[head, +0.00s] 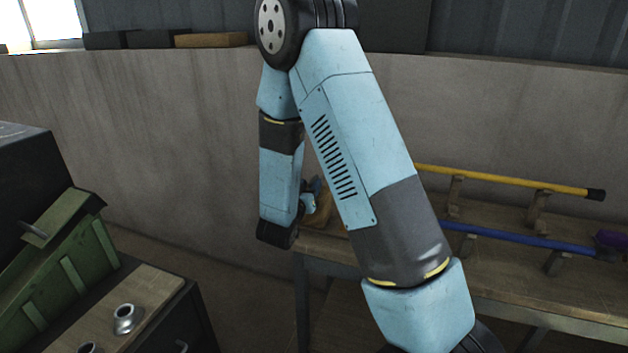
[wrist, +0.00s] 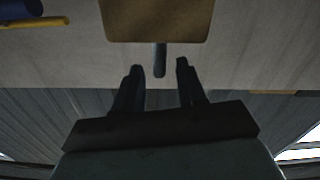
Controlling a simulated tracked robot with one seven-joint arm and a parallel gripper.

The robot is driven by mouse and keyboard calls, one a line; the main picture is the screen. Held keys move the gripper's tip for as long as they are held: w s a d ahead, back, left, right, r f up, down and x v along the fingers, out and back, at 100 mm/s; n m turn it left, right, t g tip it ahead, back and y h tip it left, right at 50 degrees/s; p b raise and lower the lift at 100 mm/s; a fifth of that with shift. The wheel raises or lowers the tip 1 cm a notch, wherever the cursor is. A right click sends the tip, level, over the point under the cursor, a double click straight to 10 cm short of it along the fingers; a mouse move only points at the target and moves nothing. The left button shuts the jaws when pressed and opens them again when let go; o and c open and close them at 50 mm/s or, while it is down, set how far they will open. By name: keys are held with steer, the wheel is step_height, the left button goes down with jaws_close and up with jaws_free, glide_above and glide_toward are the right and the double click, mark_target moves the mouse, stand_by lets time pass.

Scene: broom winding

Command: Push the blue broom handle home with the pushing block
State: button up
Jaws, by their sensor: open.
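In the wrist view, my gripper (wrist: 158,68) is open, with a dark finger on each side. A tan wooden block (wrist: 158,16), likely the pushing block, is just beyond the fingertips. Its dark peg (wrist: 160,62) points back between the fingertips, with gaps on both sides. In the head view, part of a tan block (head: 321,212) shows at the bench's left end, mostly hidden by my arm. The blue broom handle (head: 530,239) lies on wooden supports on the bench, its left part behind my arm. Its blue end also shows in the wrist view (wrist: 20,8).
A yellow handle (head: 510,181) lies behind the blue one on wooden supports (head: 537,213). A purple piece (head: 611,240) is at the right edge. The wooden bench (head: 500,280) stands by a concrete wall (head: 160,130). A green crate (head: 65,265) and metal fittings (head: 127,318) are at left.

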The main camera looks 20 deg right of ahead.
mark_target(314, 179)
steer(key=shift+x, duration=2.6)
jaws_close()
steer(key=shift+a, duration=0.1)
